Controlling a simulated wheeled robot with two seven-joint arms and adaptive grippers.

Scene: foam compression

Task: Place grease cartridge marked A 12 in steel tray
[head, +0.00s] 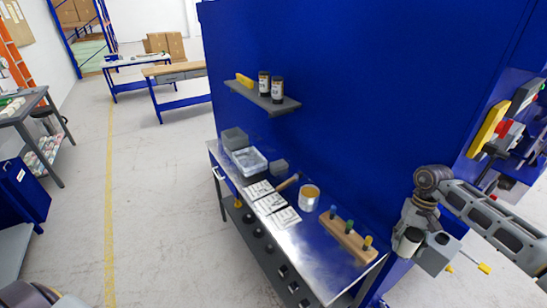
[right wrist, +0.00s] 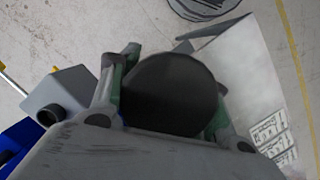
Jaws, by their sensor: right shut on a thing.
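My right gripper (head: 408,228) is at the right, beyond the right end of the workbench. It is shut on a cylinder (head: 407,242) with a dark end and a pale side. In the right wrist view the cylinder (right wrist: 170,92) shows as a dark round end between the green-padded fingers of the right gripper (right wrist: 165,100). No marking on it can be read, so I cannot tell whether it is A 12. A silvery tray (head: 262,168) stands at the far part of the bench, well apart from the gripper. My left gripper is not in view.
The bench (head: 322,270) also holds white labelled sheets (head: 270,203), a tan-topped can (head: 309,197), a wooden block with coloured handles (head: 346,240) and a grey box (head: 234,139). A wall shelf (head: 262,99) holds two dark jars. A blue panel rises behind.

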